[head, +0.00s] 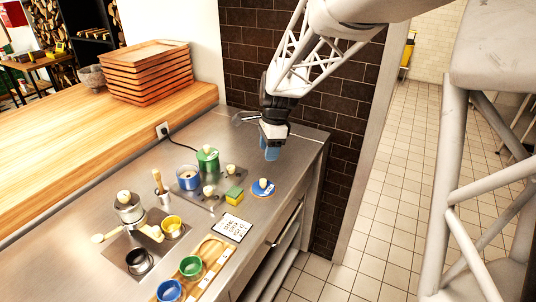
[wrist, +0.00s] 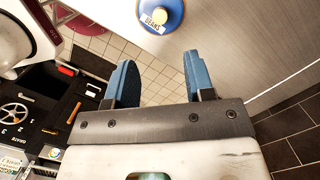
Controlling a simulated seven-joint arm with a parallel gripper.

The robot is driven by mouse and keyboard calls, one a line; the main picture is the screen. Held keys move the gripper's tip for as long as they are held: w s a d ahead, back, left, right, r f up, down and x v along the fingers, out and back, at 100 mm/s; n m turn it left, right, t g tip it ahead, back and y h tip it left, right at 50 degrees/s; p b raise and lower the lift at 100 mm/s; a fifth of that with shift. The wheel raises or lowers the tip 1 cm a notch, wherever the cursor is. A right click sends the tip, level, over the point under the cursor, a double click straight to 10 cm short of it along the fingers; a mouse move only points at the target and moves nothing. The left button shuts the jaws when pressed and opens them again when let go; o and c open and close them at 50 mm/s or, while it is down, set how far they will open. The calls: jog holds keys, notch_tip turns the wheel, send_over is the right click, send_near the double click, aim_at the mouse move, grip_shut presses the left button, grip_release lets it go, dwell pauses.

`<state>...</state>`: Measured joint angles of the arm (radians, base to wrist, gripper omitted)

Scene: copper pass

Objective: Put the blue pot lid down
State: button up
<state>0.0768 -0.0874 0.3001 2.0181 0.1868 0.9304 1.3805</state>
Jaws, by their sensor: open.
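The blue pot lid (head: 263,188) lies flat on the steel counter, near its front right edge, with a pale knob on top. It also shows at the top of the wrist view (wrist: 172,12), partly cut off, with a label reading "BEANS". My gripper (head: 270,152) has blue fingers and hangs above the counter, beyond the lid in the head view. In the wrist view my gripper (wrist: 155,78) is open, with nothing between its fingers, apart from the lid.
A green pot (head: 208,159), a yellow-green sponge (head: 234,195) and a sign card (head: 231,227) are near the lid. Several cups, including a yellow cup (head: 172,227), stand toward the front left. Stacked wooden trays (head: 150,75) sit at the back. The counter right of the lid is clear.

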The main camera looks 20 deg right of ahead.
jog(key=shift+s+r, duration=0.1)
dwell(0.6)
jog(key=s+r+n+t, duration=0.1)
jog(key=s+r+n, duration=0.1)
jog(key=s+n, duration=0.4)
jog(key=s+a+r+n+h, duration=0.1)
jog(key=s+r+n, duration=0.2)
jog(key=s, duration=1.2)
jog(key=s+r+n+t+h, duration=0.1)
jog(key=s+r+n, duration=0.1)
jog(key=s+n, duration=0.6)
jog(key=shift+s+a+r+n+t, duration=0.3)
jog(key=shift+s+a+n, duration=0.1)
jog(key=shift+s, duration=0.8)
